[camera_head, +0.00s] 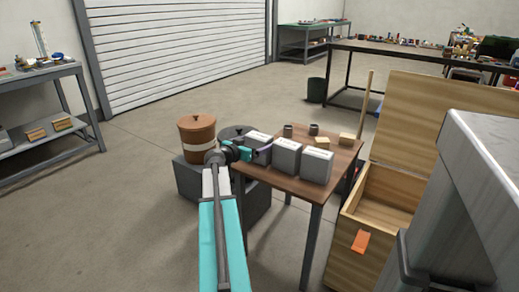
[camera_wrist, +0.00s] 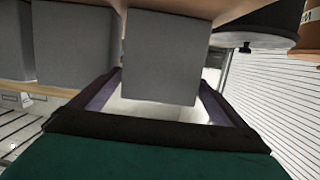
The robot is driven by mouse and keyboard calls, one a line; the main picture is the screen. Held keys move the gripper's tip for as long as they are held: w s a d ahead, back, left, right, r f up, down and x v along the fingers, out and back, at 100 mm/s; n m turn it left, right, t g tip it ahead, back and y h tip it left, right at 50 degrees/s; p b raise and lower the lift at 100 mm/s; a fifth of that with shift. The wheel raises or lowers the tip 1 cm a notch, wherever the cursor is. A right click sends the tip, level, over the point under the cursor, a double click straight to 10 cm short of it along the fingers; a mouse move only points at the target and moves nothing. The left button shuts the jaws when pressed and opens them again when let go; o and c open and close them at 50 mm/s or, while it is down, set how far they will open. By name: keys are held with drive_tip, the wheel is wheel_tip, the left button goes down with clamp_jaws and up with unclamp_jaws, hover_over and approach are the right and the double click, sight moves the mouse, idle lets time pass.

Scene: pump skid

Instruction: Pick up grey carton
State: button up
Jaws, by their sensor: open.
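Three grey cartons stand in a row on a small brown table. The leftmost grey carton (camera_head: 258,143) is partly hidden by my gripper (camera_head: 260,154), which reaches it from the left. The middle carton (camera_head: 286,158) and right carton (camera_head: 317,166) stand clear of my gripper. In the wrist view, which looks upside down, a grey carton (camera_wrist: 160,60) shows between the two open fingers of my gripper (camera_wrist: 162,88). Whether the fingers touch its sides I cannot tell. Another carton (camera_wrist: 76,48) stands beside it.
The small table (camera_head: 262,176) also holds two dark cups (camera_head: 313,129) and a small tan block (camera_head: 322,142). A brown lidded pot (camera_head: 198,138) stands left of it. An open wooden crate (camera_head: 352,262) and a large grey block (camera_head: 470,200) are at the right.

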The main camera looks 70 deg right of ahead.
drive_tip(key=shift+c, duration=0.2)
drive_tip(key=c, duration=1.1)
drive_tip(key=shift+r, duration=0.1)
drive_tip(key=shift+r+p, duration=1.15)
drive_tip(key=shift+r, duration=3.8)
